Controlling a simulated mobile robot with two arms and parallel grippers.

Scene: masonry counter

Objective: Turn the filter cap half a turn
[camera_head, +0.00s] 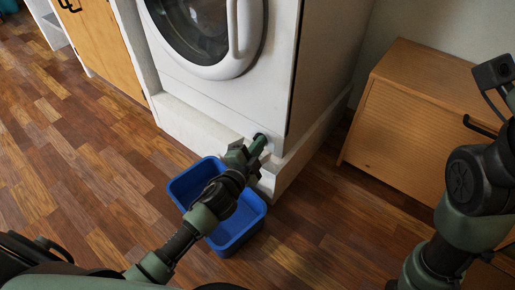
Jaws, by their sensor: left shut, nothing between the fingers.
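The white washing machine (265,85) stands on a white plinth, with its round door above. A small dark round part, likely the filter cap (261,137), sits low on its front near the right corner. My left gripper (256,147) is at this part, with its fingers shut and nothing between them. The gripper partly covers the cap, and I cannot tell whether they touch. My right arm shows at the right edge, but its fingers are not visible.
A blue open bin (186,180) stands on the wood floor below my left forearm, in front of the plinth (185,122). A wooden cabinet (405,135) stands to the right. Another wooden cabinet (100,45) is at the left. Open floor lies at the left.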

